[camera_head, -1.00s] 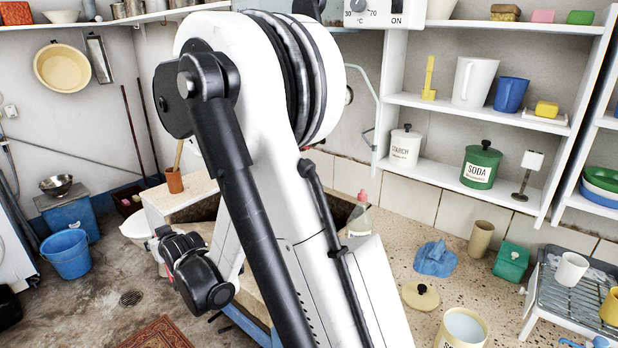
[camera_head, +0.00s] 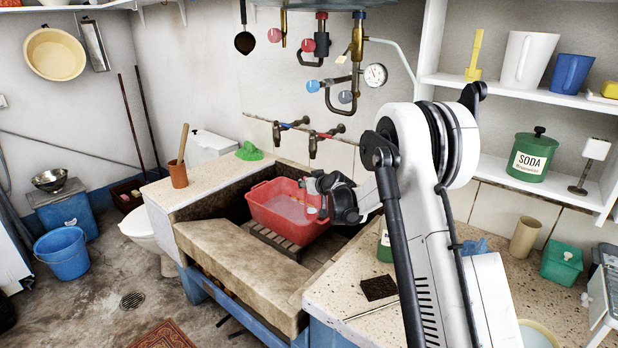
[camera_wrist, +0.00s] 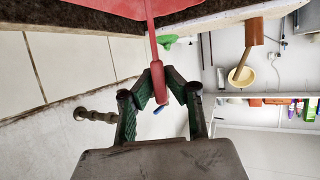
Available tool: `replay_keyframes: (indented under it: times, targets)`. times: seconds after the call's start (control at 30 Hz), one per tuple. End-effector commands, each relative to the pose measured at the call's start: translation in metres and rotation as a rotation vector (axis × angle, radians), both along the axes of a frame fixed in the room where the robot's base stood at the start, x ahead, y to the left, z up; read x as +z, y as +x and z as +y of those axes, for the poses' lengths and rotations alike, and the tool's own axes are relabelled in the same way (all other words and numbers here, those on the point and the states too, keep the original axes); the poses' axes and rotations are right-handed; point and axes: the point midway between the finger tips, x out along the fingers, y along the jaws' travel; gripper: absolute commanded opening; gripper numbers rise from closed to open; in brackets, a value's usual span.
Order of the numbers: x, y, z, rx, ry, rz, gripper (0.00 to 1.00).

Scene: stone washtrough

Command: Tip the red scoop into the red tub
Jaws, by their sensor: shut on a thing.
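The red tub (camera_head: 270,212) stands on a slatted board in the stone trough, with pale, cloudy water inside. My gripper (camera_head: 318,190) is at the tub's right end, close to its rim. In the wrist view its green fingers (camera_wrist: 160,76) are shut on the red handle of the scoop (camera_wrist: 152,48). A broad red shape fills the top of that view, where the handle leads. I cannot tell how much of it is scoop and how much is tub. In the head view the scoop is mostly hidden by my gripper and blends with the red tub.
The stone trough (camera_head: 235,245) has thick walls around the tub. Two taps (camera_head: 312,145) and pipework with a gauge (camera_head: 375,75) are on the wall behind. A green cloth (camera_head: 249,151) and a brown pot (camera_head: 178,174) sit on the left ledge.

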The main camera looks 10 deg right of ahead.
Motion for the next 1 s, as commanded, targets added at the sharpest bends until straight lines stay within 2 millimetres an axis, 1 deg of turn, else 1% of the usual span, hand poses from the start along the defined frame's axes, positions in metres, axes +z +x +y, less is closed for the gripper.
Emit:
replay_keyframes:
  times: [0.03, 0.1, 0.2, 0.3, 0.4, 0.5, 0.63, 1.0]
  targets:
    - [-0.012, 0.021, -0.005, 0.035, 0.002, 0.001, 0.00]
    - [-0.017, 0.044, -0.009, 0.090, 0.002, 0.000, 0.00]
    - [-0.022, 0.073, -0.014, 0.177, 0.001, 0.000, 0.00]
    - [-0.023, 0.096, -0.020, 0.259, 0.000, -0.001, 0.00]
    - [-0.021, 0.111, -0.024, 0.329, -0.001, -0.001, 0.00]
    - [-0.017, 0.120, -0.028, 0.377, -0.002, -0.001, 0.00]
    - [-0.013, 0.125, -0.030, 0.414, -0.004, -0.001, 0.00]
    - [-0.010, 0.127, -0.031, 0.433, -0.004, -0.001, 0.00]
